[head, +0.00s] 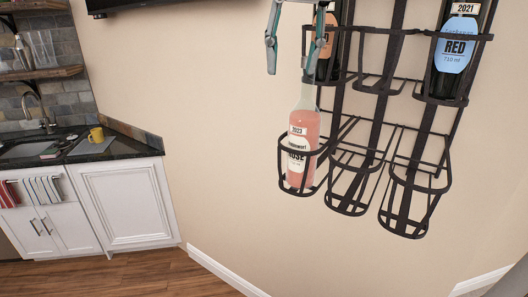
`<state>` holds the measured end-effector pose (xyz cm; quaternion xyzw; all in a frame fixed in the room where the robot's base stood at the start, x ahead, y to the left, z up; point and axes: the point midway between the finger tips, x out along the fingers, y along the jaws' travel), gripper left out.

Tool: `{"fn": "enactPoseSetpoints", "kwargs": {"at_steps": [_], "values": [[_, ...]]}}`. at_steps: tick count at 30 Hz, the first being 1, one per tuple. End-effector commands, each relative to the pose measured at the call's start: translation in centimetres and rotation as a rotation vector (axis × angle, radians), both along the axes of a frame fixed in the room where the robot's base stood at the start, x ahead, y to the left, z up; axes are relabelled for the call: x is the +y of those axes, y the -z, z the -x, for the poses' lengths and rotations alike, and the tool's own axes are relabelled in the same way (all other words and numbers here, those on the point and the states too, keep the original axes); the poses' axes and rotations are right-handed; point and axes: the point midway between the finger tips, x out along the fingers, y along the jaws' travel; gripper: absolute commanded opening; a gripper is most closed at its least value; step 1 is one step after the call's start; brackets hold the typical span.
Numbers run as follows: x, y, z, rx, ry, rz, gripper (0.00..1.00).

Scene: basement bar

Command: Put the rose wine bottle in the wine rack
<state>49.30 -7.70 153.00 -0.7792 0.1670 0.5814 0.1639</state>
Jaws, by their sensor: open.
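The rose wine bottle (303,130) is pink with a clear neck and a white label. It stands nearly upright in the lower left basket of the black wall-mounted wine rack (349,207), with the basket's wire bands around its lower part. My gripper (293,68) is above the bottle, at the height of the bottle's top. Its fingers are apart, one left of the neck and one overlapping the top of the neck. The bottle's mouth is hidden behind that finger, so I cannot tell whether they touch.
Two lower baskets to the right and the upper middle basket (381,82) look empty. An orange-labelled bottle (325,45) and a blue-labelled red wine bottle (456,52) fill upper baskets. A counter (100,149) with a yellow mug (97,135) stands left.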

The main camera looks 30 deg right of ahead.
Motion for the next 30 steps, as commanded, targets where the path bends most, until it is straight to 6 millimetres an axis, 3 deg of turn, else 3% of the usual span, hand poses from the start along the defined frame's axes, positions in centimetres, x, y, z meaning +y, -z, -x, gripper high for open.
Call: {"fn": "enactPoseSetpoints", "kwargs": {"at_steps": [6, 15, 21, 30], "values": [[3.9, 7.0, 5.1, -0.081, -0.2, 0.037, 0.42], [7.1, 17.1, 11.1, -0.177, -0.411, 0.095, 0.42], [7.6, 19.8, 12.5, -0.201, -0.459, 0.111, 0.42], [7.7, 20.0, 12.5, -0.2, -0.461, 0.111, 0.42]]}}
